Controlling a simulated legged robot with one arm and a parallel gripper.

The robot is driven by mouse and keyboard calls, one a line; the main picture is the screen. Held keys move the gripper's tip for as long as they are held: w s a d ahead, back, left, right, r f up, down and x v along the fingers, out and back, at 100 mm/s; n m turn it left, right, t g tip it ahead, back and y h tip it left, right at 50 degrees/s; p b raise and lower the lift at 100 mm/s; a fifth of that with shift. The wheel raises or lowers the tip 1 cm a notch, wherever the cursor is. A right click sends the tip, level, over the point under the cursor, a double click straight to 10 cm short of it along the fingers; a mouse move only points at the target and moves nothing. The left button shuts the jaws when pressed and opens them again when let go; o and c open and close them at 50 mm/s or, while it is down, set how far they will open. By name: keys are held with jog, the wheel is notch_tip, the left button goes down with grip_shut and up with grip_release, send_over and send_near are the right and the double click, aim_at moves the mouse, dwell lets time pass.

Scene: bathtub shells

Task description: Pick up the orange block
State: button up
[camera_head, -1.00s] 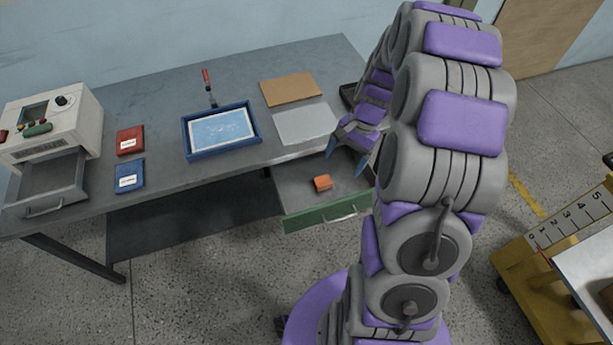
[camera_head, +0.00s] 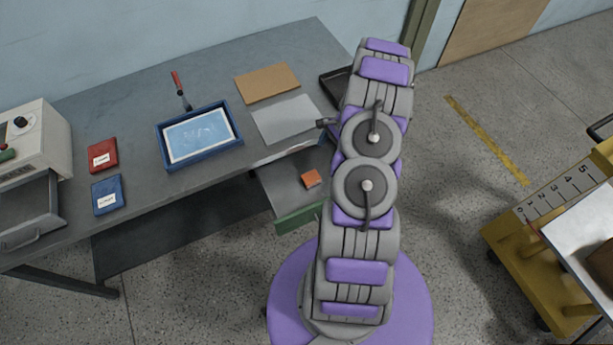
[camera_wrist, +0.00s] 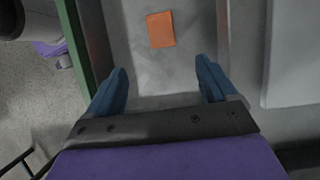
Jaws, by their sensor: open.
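The orange block (camera_head: 311,179) lies in the open green-fronted drawer (camera_head: 301,217) under the table's right part. In the wrist view the orange block (camera_wrist: 160,29) lies flat on the drawer floor near the top of the picture. My gripper (camera_wrist: 162,82) is open with its two blue fingers spread apart, and nothing is between them. The block is beyond the fingertips, roughly centred between them. In the head view my arm hides the gripper and the drawer's right side.
The grey table (camera_head: 130,102) bears a blue tray (camera_head: 160,141), a red box (camera_head: 102,155), a blue box (camera_head: 107,194) and a brown board (camera_head: 267,83). A white machine (camera_head: 50,140) stands at left. A yellow cart (camera_head: 545,275) is at right. The drawer's green front (camera_wrist: 86,50) runs left of the gripper.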

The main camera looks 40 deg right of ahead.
jog(key=b, duration=0.2)
send_near(311, 177)
jog(key=x, duration=0.5)
jog(key=shift+s+d+f, duration=0.1)
jog(key=shift+s+d, duration=0.1)
jog(key=shift+d, duration=0.2)
jog(key=shift+a+f, duration=0.35)
jog(key=x, duration=0.2)
jog(key=b+x, duration=0.1)
jog(key=shift+w+a+f, duration=0.25)
jog(key=shift+w+a, duration=0.05)
jog(key=shift+f, duration=0.4)
jog(key=shift+w, duration=0.1)
jog(key=shift+c, duration=0.5)
jog(key=c, duration=1)
